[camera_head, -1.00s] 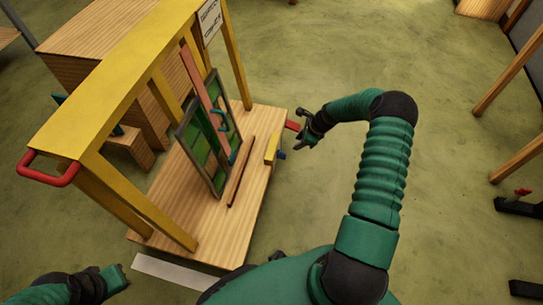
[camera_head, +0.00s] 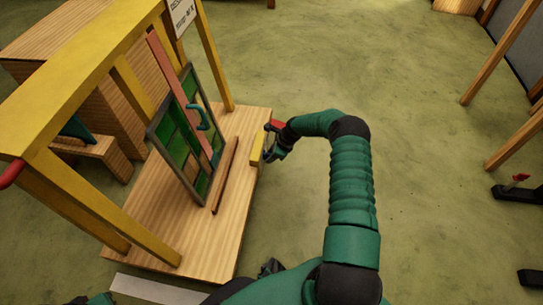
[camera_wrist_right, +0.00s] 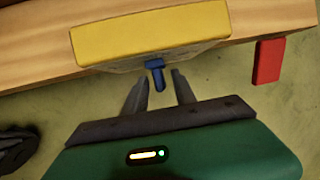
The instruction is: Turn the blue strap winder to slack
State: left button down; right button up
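The blue strap winder (camera_wrist_right: 156,76) is a small T-shaped key below a yellow block (camera_wrist_right: 150,30) in the right wrist view. My right gripper (camera_wrist_right: 159,77) is open, with its two fingertips on either side of the winder's stem. A gap shows on both sides, so I see no grip on it. In the head view my right gripper (camera_head: 270,154) is at the right edge of the wooden base (camera_head: 225,225), beside the yellow block (camera_head: 257,149), and it mostly hides the winder. Only a sliver of my left arm shows at the bottom edge; its fingers cannot be made out.
A red tab (camera_wrist_right: 268,62) sticks out from the base edge, right of the winder in the wrist view.

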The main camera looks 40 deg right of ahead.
grip_shut()
jog(key=shift+s+a+r+h+p, duration=0.1)
jog(key=shift+r+h+p, duration=0.15)
jog(key=shift+p, duration=0.65)
jog(key=shift+s+a+f+n+t+h+b, duration=0.2)
jog(key=shift+f+n+t+h+b, duration=0.8)
jog(key=shift+t+h+b, duration=1.35)
jog(key=shift+s+a+f+n+t+h+b, duration=0.2)
jog(key=shift+f+n+t+h+b, duration=0.25)
jog(key=shift+n+t+h+b, duration=1.85)
jog(key=shift+s+a+f+n+t+h+b, duration=0.1)
jog(key=shift+a+f+n+t+h+b, duration=0.55)
jog(key=shift+t, duration=2.9)
jog(key=shift+d+m+h+b, duration=0.25)
jog(key=shift+d+b, duration=0.15)
jog(key=shift+b, duration=0.05)
